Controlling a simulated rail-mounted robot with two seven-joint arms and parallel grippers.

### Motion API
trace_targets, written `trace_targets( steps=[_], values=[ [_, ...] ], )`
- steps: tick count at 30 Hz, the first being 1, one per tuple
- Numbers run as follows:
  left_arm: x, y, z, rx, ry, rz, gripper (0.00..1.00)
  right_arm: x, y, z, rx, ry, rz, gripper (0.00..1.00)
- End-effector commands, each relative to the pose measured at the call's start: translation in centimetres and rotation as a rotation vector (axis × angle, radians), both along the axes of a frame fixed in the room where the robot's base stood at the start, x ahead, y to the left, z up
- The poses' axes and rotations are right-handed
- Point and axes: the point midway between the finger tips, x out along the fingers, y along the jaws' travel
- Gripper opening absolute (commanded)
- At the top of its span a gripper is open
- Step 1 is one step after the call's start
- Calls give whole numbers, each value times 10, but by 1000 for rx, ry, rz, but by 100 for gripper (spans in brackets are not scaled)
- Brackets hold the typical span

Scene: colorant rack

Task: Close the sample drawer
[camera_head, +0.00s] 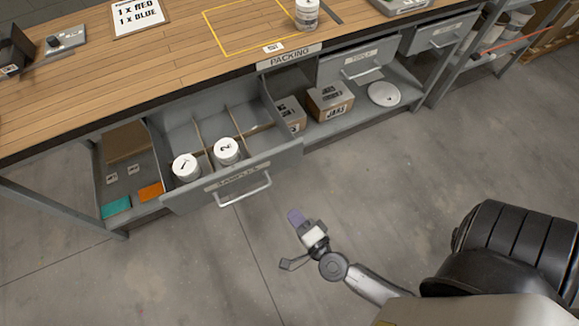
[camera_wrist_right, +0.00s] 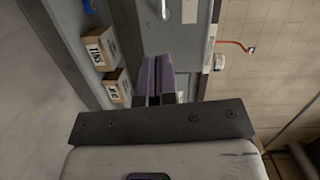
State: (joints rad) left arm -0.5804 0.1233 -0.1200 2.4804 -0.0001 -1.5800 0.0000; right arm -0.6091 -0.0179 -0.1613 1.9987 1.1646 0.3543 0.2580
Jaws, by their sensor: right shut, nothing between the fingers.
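The sample drawer (camera_head: 235,186) is pulled out from under the workbench, with its label and bar handle (camera_head: 245,190) on the front. Two white lidded jars, marked 1 (camera_head: 186,167) and 2 (camera_head: 227,151), stand in its divided compartments. My right gripper (camera_head: 296,217) is shut and empty, to the right of the drawer front and apart from the handle. Its purple fingers (camera_wrist_right: 157,78) show closed together in the right wrist view. My left gripper is not in view.
The wooden bench top (camera_head: 150,70) holds a white jar (camera_head: 307,14) and a sign (camera_head: 138,15). Cardboard boxes (camera_head: 330,100) and a white disc (camera_head: 384,93) sit on the shelf below. Other drawers (camera_head: 357,66) on the right look shut. The floor in front is clear.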

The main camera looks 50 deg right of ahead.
Motion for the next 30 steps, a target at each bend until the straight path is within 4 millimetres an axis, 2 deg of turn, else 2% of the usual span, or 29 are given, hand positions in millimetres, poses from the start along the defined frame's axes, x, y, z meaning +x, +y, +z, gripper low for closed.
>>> trace_targets(
  steps=[4,8,11,30],
  values=[
    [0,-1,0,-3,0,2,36,-5,-21,6,33,-49,-136,0],
    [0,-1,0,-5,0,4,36,-7,-30,10,44,-75,-191,0],
    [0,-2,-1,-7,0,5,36,-1,-33,10,59,-84,-197,0],
    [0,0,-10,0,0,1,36,98,-73,10,60,-83,-193,0]
  ],
)
